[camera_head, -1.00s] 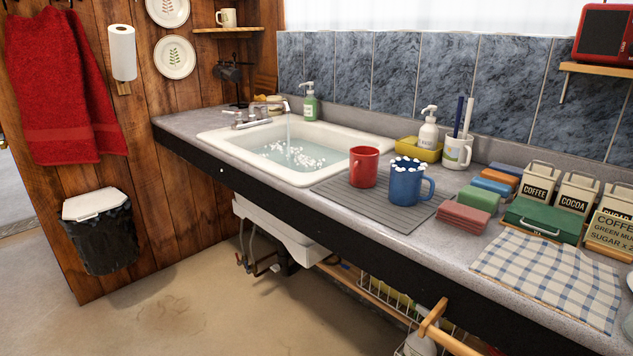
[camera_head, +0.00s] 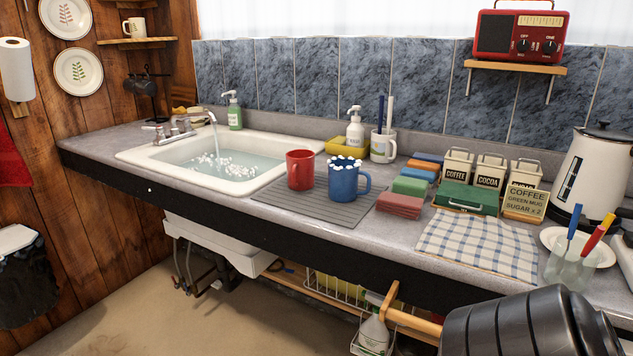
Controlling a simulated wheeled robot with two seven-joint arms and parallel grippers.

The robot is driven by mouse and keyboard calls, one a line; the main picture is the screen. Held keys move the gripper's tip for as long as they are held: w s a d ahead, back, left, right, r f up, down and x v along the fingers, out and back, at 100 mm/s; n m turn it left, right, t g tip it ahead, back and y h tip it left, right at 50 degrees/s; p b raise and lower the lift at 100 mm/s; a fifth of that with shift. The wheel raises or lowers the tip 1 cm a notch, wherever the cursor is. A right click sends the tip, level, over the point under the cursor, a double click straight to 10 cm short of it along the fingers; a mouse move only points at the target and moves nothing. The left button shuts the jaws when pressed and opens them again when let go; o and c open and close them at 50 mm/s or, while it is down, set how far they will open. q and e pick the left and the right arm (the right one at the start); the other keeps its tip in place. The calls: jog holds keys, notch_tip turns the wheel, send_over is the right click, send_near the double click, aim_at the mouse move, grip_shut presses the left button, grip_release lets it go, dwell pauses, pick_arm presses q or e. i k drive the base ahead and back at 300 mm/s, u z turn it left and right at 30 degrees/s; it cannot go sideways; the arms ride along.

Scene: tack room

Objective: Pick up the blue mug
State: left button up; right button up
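The blue mug (camera_head: 343,184) stands upright on the grey ribbed drying mat (camera_head: 268,208), with white foam around its rim and its handle toward the right. A red mug (camera_head: 300,171) stands close to its left on the same mat. Neither of my grippers shows in the head view. A dark ribbed part at the lower right appears to be one of my arm links, with its gripper out of frame.
A sink (camera_head: 200,158) with running water is left of the mat. Sponges (camera_head: 399,204), a green tin (camera_head: 466,198) and a checkered cloth (camera_head: 478,246) lie to the right. A kettle (camera_head: 590,170) and a glass with colored-handled utensils (camera_head: 572,265) stand at far right. The counter's front edge is clear before the mugs.

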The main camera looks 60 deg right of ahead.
aim_at(343, 173)
jog(key=i, duration=2.65)
jog(key=z, duration=2.9)
